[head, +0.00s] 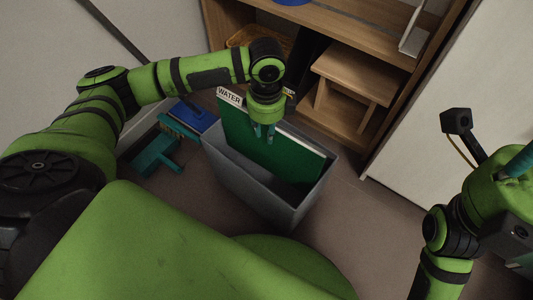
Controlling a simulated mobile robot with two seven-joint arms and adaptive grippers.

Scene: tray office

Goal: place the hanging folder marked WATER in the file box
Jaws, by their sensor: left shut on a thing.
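The hanging folder marked WATER (265,147) is a dark green folder with a white WATER tab at its top left corner. My left gripper (264,132) points down and is shut on its top edge, near the middle. The grey file box (245,188) stands open on the floor under it. The folder's lower part is inside the box's opening, with its top edge above the rim; whether it rests on anything is hidden. My right arm is at the right edge, and its gripper (517,161) is only partly in view, with teal showing.
A wooden shelf unit (340,25) stands behind the box, with a small wooden stool (355,72) in it. A blue object (194,118) and a teal object (158,152) lie on the floor left of the box. A white panel (440,90) stands at right.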

